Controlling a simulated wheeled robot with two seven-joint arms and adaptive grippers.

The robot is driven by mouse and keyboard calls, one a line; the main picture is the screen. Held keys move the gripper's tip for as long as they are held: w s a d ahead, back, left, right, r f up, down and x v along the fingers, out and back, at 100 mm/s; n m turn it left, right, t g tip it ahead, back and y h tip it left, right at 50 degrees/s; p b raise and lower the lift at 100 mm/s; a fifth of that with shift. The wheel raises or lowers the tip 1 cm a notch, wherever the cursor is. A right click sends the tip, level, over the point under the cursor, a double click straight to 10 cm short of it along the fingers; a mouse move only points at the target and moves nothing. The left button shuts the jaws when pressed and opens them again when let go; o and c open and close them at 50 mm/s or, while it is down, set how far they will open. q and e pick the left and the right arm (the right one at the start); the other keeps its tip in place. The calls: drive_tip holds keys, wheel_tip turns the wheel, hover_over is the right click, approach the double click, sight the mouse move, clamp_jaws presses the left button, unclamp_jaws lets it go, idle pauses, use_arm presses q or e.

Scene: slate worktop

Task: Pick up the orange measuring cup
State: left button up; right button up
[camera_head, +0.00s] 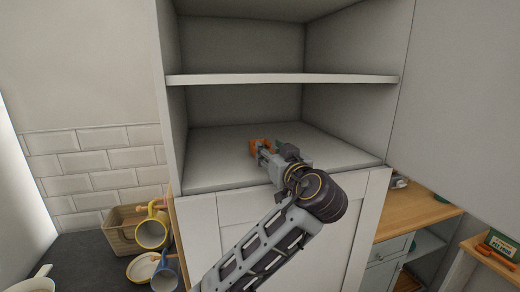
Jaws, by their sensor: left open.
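The orange measuring cup (256,145) sits on the lower board of the open white cabinet, partly hidden behind my left gripper. My left gripper (263,150) reaches into the cabinet from the front, with its fingertips right at the cup. It is open. I cannot tell whether the fingers touch the cup or are around it. My right gripper is not in view.
The cabinet's middle shelf (285,79) runs above my gripper, with side walls on both sides. The cabinet floor (215,165) is clear to the left and right. A basket (125,240) and mugs, one yellow (152,233), stand at lower left.

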use_arm(q)
drive_tip(key=shift+s+d, duration=0.1)
drive_tip(key=shift+s, duration=0.05)
drive_tip(key=shift+w, duration=0.2)
drive_tip(key=c, duration=0.3)
drive_tip(key=shift+s, duration=0.1)
clamp_jaws()
drive_tip(key=shift+r, duration=0.1)
wheel_tip(320, 180, up, 8)
drive_tip(key=shift+f+b, duration=0.1)
drive_tip(key=shift+b, duration=1.05)
drive_tip(key=shift+r, duration=0.95)
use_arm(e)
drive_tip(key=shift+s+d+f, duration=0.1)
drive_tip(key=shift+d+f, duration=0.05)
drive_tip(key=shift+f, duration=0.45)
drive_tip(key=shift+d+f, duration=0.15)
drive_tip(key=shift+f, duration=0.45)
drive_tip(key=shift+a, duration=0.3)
